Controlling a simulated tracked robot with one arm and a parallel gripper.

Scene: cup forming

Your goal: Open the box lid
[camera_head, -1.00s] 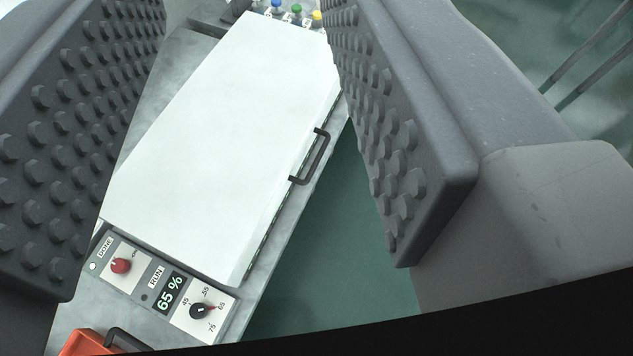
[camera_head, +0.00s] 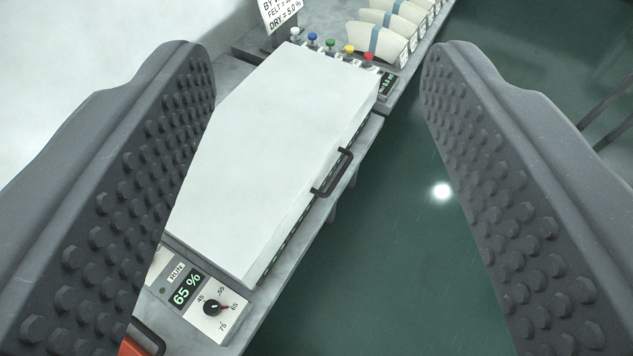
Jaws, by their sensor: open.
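The box has a flat white lid (camera_head: 270,150), which lies shut. A dark bar handle (camera_head: 333,172) sticks out from the lid's right edge. My gripper (camera_head: 318,58) is open, with its two studded grey fingers wide apart at the left and right of the view. The lid and its handle show between the fingers, and the handle is not held. The left finger hides part of the lid's left side.
A control panel with a 65 % display (camera_head: 186,290) and a black knob (camera_head: 212,307) sits at the box's near end. Several coloured knobs (camera_head: 330,45) and pale curved pieces (camera_head: 385,38) stand beyond the far end. Green floor (camera_head: 390,260) is clear at right.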

